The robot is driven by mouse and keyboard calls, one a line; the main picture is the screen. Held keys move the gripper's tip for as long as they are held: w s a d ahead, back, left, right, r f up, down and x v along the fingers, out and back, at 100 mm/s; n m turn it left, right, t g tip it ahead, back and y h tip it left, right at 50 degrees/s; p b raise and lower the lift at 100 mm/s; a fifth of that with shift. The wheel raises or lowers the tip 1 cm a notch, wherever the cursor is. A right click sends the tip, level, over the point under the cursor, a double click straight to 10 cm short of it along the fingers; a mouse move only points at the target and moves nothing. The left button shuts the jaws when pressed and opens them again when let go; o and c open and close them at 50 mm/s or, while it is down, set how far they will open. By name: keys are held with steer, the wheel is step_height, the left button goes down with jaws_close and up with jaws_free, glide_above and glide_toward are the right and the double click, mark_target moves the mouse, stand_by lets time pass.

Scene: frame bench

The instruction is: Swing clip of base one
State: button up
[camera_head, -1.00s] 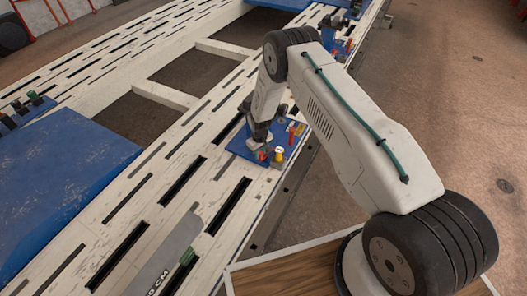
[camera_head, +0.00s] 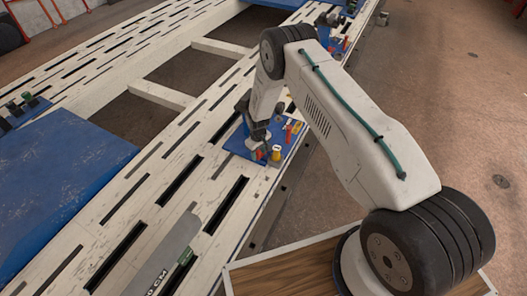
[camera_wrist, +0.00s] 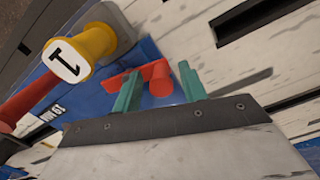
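The blue plate of base one (camera_head: 236,146) lies on the white slotted frame. Its yellow knob marked "1" (camera_wrist: 68,60) stands at the upper left of the wrist view and also shows in the head view (camera_head: 275,154). A red clip (camera_wrist: 159,79), a flat bar with a round upright post, sits over the blue plate. My gripper (camera_wrist: 160,88) has its two teal fingers apart, with the red post showing between and just beyond them. I cannot tell whether a finger touches the clip. In the head view, my gripper (camera_head: 257,138) is low over the plate, its fingertips hard to make out.
A thick red bar (camera_wrist: 28,103) slants below the yellow knob. A large blue panel (camera_head: 60,170) lies at the left of the frame. Another blue base (camera_head: 338,45) with fittings stands farther along. A long grey ruler-like part (camera_head: 165,258) is in front. Slots (camera_head: 180,180) cut the white surface.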

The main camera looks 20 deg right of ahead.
step_height(320, 180, up, 8)
steer(key=shift+f, duration=0.1)
stand_by(0.4)
steer(key=shift+s, duration=0.1)
steer(key=s+m+g, duration=0.1)
steer(key=s+g, duration=0.1)
steer(key=s, duration=0.4)
steer(key=s+d+r+m+g, duration=0.1)
steer(key=s+r, duration=0.5)
steer(key=r, duration=0.6)
steer(key=s+d+r+m, duration=0.15)
steer(key=s+r, duration=0.45)
steer(key=r, duration=0.7)
steer(key=s+d+r+m+g, duration=0.1)
steer(key=s+r, duration=0.5)
steer(key=r, duration=0.6)
steer(key=s+d+r+t, duration=0.1)
steer(key=s+r+t, duration=0.1)
steer(key=s+r, duration=0.5)
steer(key=s+d+r+t, duration=0.1)
steer(key=s+r+t, duration=0.2)
steer(key=s+r, duration=0.5)
steer(key=s+m, duration=0.1)
steer(key=s, duration=0.4)
steer(key=shift+d+r, duration=0.25)
steer(key=shift+d, duration=0.05)
